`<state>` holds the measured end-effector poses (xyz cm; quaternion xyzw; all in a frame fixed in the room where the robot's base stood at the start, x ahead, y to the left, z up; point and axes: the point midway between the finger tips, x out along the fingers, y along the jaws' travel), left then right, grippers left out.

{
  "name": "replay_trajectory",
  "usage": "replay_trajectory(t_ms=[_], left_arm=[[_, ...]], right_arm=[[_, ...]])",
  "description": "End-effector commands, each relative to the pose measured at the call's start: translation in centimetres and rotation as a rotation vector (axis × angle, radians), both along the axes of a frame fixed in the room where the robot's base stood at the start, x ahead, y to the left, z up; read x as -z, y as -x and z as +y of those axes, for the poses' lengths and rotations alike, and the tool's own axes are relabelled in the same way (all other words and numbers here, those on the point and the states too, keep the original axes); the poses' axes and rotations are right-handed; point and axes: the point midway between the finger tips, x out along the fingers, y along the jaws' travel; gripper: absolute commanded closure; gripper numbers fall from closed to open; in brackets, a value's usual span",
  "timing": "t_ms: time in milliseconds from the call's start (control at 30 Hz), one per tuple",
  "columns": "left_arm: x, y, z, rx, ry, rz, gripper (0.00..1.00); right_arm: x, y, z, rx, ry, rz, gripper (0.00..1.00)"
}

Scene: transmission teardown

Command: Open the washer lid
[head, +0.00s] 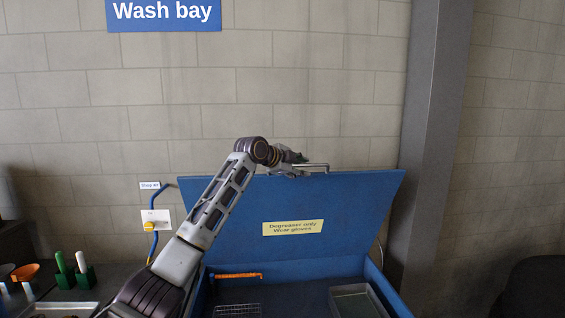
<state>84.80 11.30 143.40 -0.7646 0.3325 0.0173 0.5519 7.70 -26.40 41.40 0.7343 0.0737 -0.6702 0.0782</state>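The blue washer lid (355,215) stands raised and leans back toward the wall, with a yellow label (293,228) on its inner face. The blue washer tub (385,290) below it is uncovered. My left arm reaches up across the lid's left part. My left gripper (307,168) is at the lid's top edge, beside a light metal bar that looks like the lid's handle. Its fingers are small and partly hidden, so I cannot tell whether they are open or closed on the bar. My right gripper is not in view.
Inside the tub are a wire basket (237,310), a metal tray (356,301) and an orange item (238,276). A blue hose and yellow valve (150,227) are on the wall at left. A grey column (432,130) stands right of the lid.

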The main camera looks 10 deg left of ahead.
Motion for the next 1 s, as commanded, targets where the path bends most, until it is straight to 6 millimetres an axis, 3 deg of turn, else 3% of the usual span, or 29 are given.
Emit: replay_trajectory(t_ms=[1000], left_arm=[[-3.9,7.9,4.9,0.0,-0.001,0.001,0.66]], right_arm=[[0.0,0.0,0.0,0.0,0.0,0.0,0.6]])
